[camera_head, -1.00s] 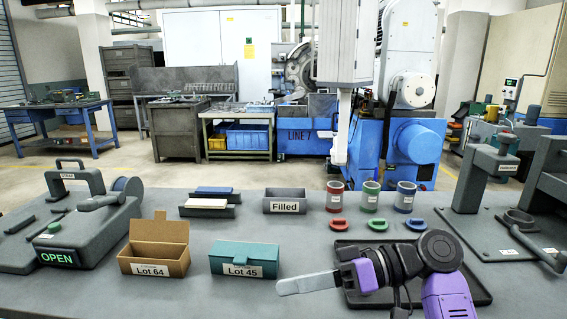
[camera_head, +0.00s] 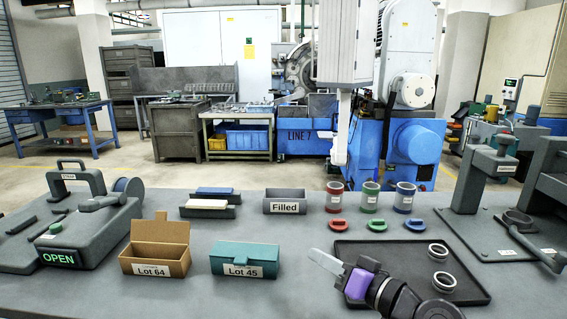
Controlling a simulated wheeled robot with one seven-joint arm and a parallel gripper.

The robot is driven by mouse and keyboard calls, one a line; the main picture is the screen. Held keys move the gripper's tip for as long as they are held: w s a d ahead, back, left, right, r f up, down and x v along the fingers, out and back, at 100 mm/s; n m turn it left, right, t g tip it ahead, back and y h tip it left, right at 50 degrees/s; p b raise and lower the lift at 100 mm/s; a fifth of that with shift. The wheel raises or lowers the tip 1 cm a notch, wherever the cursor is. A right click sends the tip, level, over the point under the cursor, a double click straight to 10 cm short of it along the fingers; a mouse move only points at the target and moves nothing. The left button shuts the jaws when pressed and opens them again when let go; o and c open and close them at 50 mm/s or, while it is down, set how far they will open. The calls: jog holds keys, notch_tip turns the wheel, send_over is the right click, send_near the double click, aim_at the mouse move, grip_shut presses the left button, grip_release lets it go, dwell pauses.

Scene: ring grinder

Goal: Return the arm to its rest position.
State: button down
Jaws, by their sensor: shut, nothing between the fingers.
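My gripper (camera_head: 318,255) is at the lower middle, over the left part of the dark tray (camera_head: 478,294). Its pale grey fingers are together and hold nothing. They point up and to the left, towards the back of the bench. The purple wrist part and black joints of my arm run down to the bottom edge of the picture. Two metal rings (camera_head: 438,251) lie on the tray, right of my gripper.
An open brown Lot 64 box (camera_head: 153,266) and a teal Lot 45 box (camera_head: 244,261) stand left of my gripper. The Filled bin (camera_head: 285,207) and several coloured cups (camera_head: 370,196) are behind. Bench fixtures (camera_head: 478,180) stand at right. Bare bench lies between the boxes and tray.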

jog(key=s+d+f+m+t+h, duration=0.1)
jog(key=d+f, duration=0.1)
jog(key=s+d+f+m+t+h, duration=0.1)
jog(key=s+d+f+h, duration=0.1)
jog(key=s+d+f+m+t+h, duration=0.1)
jog(key=s+f+h, duration=0.1)
jog(key=shift+s+d+m+t+p, duration=0.1)
jog(key=shift+d+m+t+p, duration=0.2)
jog(key=shift+d+p, duration=0.1)
jog(key=s+d+f+m+t+h+p, duration=0.1)
jog(key=s+d+f+h, duration=0.15)
jog(key=s, duration=0.35)
jog(key=s+d+f+m+t+h, duration=0.1)
jog(key=s+d+h, duration=0.2)
jog(key=s, duration=0.3)
jog(key=s+r+n+g+p, duration=0.2)
jog(key=s+n+g+p, duration=0.1)
jog(key=s, duration=2.8)
jog(key=shift+s+d+n+g+h, duration=0.2)
jog(key=shift+d+n+g+h, duration=0.15)
jog(key=shift+n, duration=0.35)
